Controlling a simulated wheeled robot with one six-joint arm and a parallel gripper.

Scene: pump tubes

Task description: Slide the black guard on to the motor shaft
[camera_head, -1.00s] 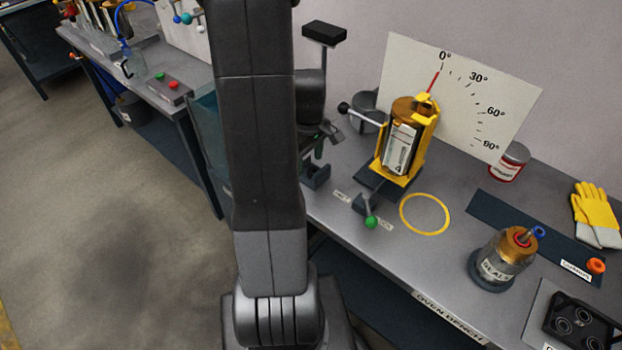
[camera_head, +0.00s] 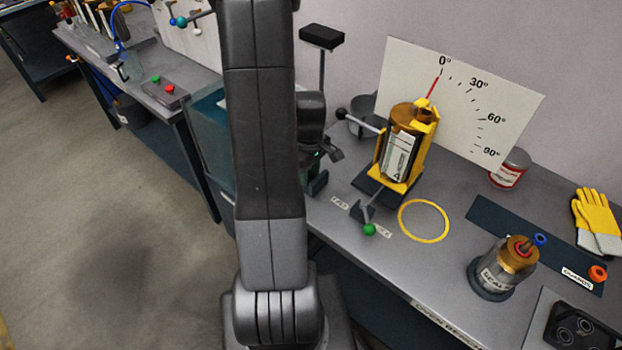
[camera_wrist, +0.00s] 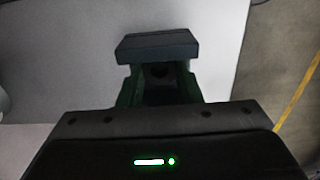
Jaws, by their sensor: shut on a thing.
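My gripper (camera_head: 328,154) is partly hidden behind my arm, left of the yellow-framed device on the bench. In the wrist view (camera_wrist: 158,88), its jaws are shut on a dark block-like piece (camera_wrist: 157,46), which I take to be the black guard. A dark round spot shows between the jaws under it. In the head view I cannot clearly separate the held piece from the gripper and the dark parts behind it. I cannot pick out the motor shaft for certain in either view; my arm hides part of the scene.
The yellow-framed device (camera_head: 416,153) stands before an angle board (camera_head: 480,70). A yellow ring (camera_head: 447,232), a SEALS jar (camera_head: 493,274), gloves (camera_head: 592,213) and a can (camera_head: 508,169) are to the right. A black box on a post (camera_head: 322,36) rises behind. Floor is open at left.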

